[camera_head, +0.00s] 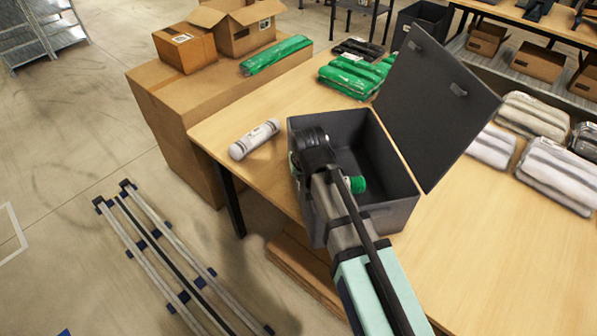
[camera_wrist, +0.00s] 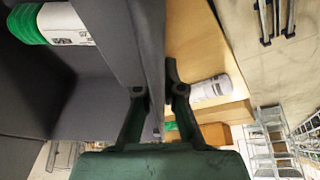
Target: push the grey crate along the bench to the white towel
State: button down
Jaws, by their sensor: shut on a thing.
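The grey crate (camera_head: 395,210) stands on the wooden bench with its dark lid (camera_head: 440,100) swung open to the right. A green roll (camera_head: 357,185) lies inside it; its white label shows in the wrist view (camera_wrist: 65,25). My gripper (camera_wrist: 157,88) is shut on the crate's wall, with one finger on each side of it. In the head view my gripper (camera_head: 298,165) is at the crate's left wall, largely hidden by my arm. A rolled white towel (camera_head: 254,139) lies on the bench left of the crate, apart from it; it also shows in the wrist view (camera_wrist: 210,90).
Green packs (camera_head: 355,75) lie behind the crate, and white and grey packs (camera_head: 555,170) lie to the right. A cardboard block (camera_head: 160,110) with boxes adjoins the bench's left end. Bare bench (camera_head: 285,165) lies between crate and towel.

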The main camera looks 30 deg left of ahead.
jog(key=shift+s+a, duration=0.1)
jog(key=shift+a, duration=0.15)
jog(key=c, duration=1.2)
grip_release()
jog(key=shift+d+r, duration=0.1)
jog(key=v, duration=1.1)
jog(key=shift+s+d+r, duration=0.1)
jog(key=shift+s+r, duration=0.1)
jog(key=shift+r, duration=0.15)
jog(key=shift+f, duration=0.1)
jog(key=x, duration=1.1)
jog(key=shift+w+f, duration=0.25)
jog(key=shift+f, duration=0.05)
